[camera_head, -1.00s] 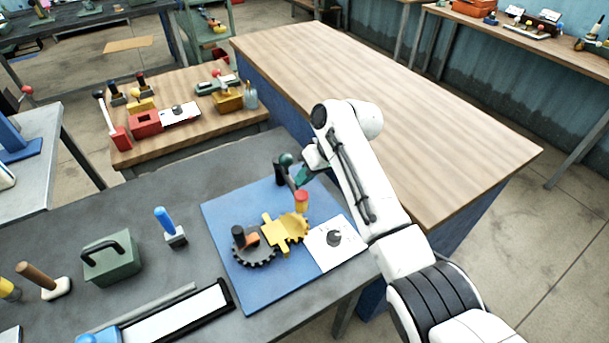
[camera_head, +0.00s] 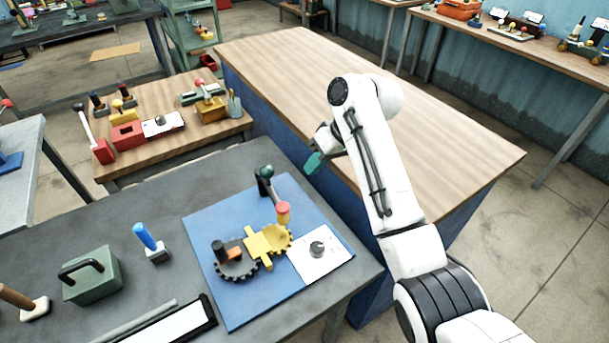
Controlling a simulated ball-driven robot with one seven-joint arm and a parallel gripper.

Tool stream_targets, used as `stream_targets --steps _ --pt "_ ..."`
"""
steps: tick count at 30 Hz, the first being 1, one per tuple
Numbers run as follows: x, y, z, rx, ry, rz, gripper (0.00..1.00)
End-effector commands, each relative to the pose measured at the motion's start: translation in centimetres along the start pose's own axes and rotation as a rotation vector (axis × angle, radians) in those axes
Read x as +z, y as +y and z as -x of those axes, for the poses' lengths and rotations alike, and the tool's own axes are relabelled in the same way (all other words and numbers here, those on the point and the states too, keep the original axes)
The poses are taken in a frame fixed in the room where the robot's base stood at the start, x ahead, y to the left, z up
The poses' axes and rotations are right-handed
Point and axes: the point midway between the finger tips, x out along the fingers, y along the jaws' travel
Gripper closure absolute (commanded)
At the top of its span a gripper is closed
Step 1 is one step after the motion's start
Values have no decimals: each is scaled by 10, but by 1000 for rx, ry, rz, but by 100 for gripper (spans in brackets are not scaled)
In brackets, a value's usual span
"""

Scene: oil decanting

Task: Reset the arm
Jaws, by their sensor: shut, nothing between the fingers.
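My gripper (camera_head: 314,163) hangs at the end of my white arm, above the far right edge of the grey bench. It is shut and empty, with teal-green fingertips pointing down and left. It is apart from the blue mat (camera_head: 212,211) and everything on it.
A wooden-topped table (camera_head: 440,150) stands behind and right of my arm. The grey bench (camera_head: 110,225) also carries a blue-handled tool (camera_head: 150,243) and a green box with a black handle (camera_head: 91,274). A small wooden table (camera_head: 190,140) with red and yellow items stands beyond.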

Motion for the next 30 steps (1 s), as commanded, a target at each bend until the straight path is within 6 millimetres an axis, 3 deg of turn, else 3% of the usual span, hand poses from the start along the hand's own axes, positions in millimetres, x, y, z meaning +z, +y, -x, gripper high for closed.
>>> stream_targets --steps 3,9,14,17,20,23,30 --pt "0 -1 18 1 3 1 100" --pt "1 -2 32 0 1 1 100" --pt "1 -2 34 0 0 1 100" --pt "13 2 25 8 4 -13 100" --pt "39 9 8 34 19 -44 100" --pt "77 18 -11 75 40 -88 100" --pt "180 31 -33 206 98 -205 100"
